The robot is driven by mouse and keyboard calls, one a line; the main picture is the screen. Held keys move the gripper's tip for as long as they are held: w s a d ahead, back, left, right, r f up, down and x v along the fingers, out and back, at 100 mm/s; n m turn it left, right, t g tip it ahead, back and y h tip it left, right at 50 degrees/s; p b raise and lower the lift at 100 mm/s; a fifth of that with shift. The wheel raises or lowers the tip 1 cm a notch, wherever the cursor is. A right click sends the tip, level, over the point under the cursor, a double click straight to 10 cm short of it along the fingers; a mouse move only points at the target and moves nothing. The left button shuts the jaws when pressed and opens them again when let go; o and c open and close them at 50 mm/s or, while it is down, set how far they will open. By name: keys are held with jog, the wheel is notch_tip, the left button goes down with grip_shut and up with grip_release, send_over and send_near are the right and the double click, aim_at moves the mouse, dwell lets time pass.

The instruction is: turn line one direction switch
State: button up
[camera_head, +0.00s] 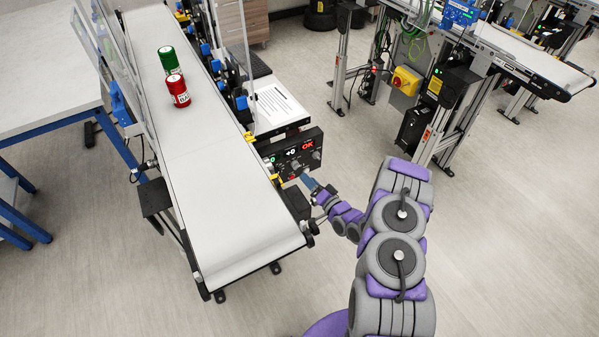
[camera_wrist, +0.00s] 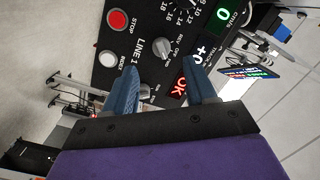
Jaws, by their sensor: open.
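The black LINE 1 control panel (camera_head: 297,160) is mounted at the right side of the near conveyor; it fills the upper middle of the wrist view (camera_wrist: 150,75). A grey rotary switch (camera_wrist: 163,47) with small lettering beside it sits near the LINE 1 label. My gripper (camera_wrist: 160,75) is open and empty, its two blue fingers pointing at the panel, with the switch just beyond and between the fingertips. In the head view my gripper (camera_head: 310,184) is in front of the panel's lower part. I cannot tell whether a fingertip touches it.
The panel also carries a red STOP button (camera_wrist: 117,20), a white button (camera_wrist: 108,59) and a red OK display (camera_wrist: 178,88). A red can (camera_head: 177,90) and a green can (camera_head: 168,60) stand on the white belt (camera_head: 210,170).

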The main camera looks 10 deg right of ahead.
aim_at(296, 165)
jog(key=b+x, duration=0.1)
jog(key=x, duration=0.6)
jog(key=shift+b, duration=0.4)
jog(key=shift+s, duration=0.1)
grip_shut()
